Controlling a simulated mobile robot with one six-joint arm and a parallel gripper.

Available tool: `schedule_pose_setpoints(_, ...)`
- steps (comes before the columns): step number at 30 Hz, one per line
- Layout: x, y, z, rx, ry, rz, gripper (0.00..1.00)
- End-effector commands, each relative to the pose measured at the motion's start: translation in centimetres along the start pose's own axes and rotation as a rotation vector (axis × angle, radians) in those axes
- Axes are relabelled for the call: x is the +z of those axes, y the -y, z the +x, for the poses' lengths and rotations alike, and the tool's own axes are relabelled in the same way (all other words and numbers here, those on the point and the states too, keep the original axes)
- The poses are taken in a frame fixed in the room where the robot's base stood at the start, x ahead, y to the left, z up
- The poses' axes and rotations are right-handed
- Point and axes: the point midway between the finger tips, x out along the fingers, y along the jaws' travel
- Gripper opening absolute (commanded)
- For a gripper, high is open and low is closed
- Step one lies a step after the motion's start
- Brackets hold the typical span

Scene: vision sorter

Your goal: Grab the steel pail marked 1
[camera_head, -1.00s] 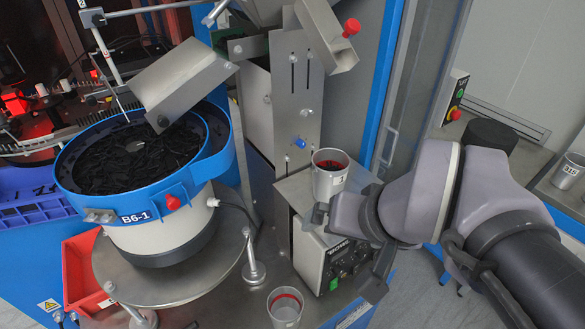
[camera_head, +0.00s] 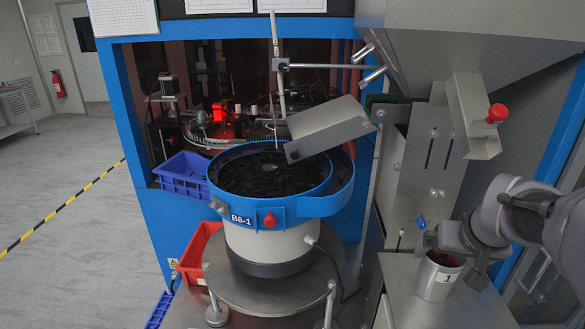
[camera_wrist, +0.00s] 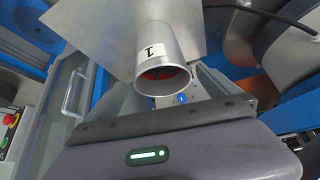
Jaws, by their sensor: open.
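The steel pail marked 1 (camera_head: 440,277) stands upright on a steel surface at the lower right of the head view. Its black 1 is on a white label. In the wrist view the pail (camera_wrist: 166,48) is at top centre, its round mouth facing the camera, with red inside. My gripper (camera_head: 452,260) is open and close to the pail's rim, with one finger at the rim's left and the other at its right side. In the wrist view, the gripper's dark bar (camera_wrist: 165,121) lies below the pail's mouth. Contact cannot be told.
A blue feeder bowl (camera_head: 270,180) labelled B6-1 stands left of the pail on a round steel plate. A steel chute panel (camera_head: 432,165) with a red knob rises behind the pail. A red bin (camera_head: 196,258) and a blue crate (camera_head: 184,172) are farther left. Floor is open at far left.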

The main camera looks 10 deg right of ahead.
Motion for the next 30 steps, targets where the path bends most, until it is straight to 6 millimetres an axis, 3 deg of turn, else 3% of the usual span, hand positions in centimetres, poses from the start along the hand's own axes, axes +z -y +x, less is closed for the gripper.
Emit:
schedule_pose_setpoints(5,0.1,0.1,1.7,-0.001,-0.001,0.0,1.0)
schedule_pose_setpoints(12,0.4,0.2,6.2,0.0,0.001,0.0,1.0)
schedule_pose_setpoints(18,0.1,0.1,6.2,0.0,-0.001,0.0,1.0)
schedule_pose_setpoints(30,0.2,0.2,6.2,0.0,-0.001,0.0,0.23)
